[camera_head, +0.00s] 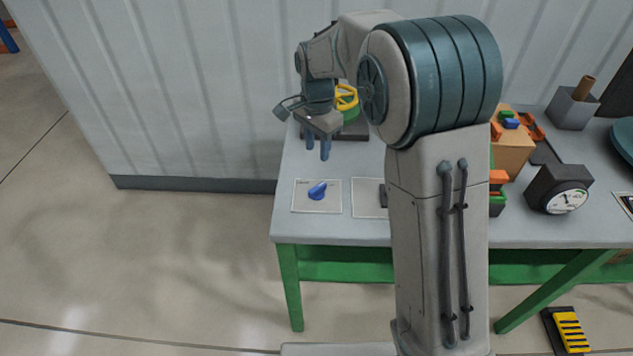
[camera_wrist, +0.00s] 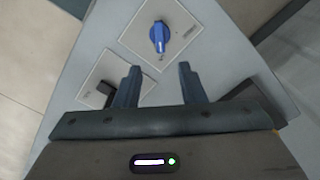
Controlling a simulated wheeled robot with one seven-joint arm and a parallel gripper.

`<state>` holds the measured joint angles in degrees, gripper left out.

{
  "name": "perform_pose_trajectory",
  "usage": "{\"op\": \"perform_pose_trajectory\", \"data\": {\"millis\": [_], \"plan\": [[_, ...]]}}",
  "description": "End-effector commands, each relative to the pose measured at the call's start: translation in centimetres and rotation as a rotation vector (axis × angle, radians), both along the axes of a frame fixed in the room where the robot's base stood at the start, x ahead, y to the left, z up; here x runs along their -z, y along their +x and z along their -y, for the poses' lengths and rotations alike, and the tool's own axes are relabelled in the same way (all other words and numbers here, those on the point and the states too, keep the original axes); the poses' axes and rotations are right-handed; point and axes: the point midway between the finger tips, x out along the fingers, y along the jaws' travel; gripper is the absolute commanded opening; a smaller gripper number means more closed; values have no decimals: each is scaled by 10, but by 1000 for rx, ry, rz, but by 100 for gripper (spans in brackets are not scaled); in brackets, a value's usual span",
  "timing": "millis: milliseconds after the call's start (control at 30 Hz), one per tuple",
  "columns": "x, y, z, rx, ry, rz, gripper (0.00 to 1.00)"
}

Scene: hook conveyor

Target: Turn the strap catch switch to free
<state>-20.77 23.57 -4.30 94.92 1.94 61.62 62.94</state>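A blue rotary switch knob (camera_head: 318,190) sits on a pale square plate (camera_head: 330,206) near the left end of the table. In the wrist view the blue knob (camera_wrist: 159,37) is ahead of the fingertips on its plate (camera_wrist: 185,23), with small lettering that I cannot read. My gripper (camera_head: 317,156) hangs above the table, behind the knob and apart from it. In the wrist view my gripper (camera_wrist: 158,68) is open, with nothing between its fingers.
A second plate (camera_head: 368,205) with a black switch (camera_wrist: 105,88) lies to the right, partly hidden by my arm. A yellow handwheel (camera_head: 346,97) stands at the back. A round gauge (camera_head: 566,201) and a box (camera_head: 511,155) with coloured blocks stand right. A wall rises behind.

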Motion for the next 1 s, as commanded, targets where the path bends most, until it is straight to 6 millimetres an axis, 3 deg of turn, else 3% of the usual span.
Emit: {"op": "perform_pose_trajectory", "data": {"millis": [167,600,800,1000], "plan": [[24,-1,0,1,-1,-4,36],[112,-1,0,-1,-1,-4,36],[130,0,0,-1,0,0,36],[135,0,0,-1,1,1,36]]}}
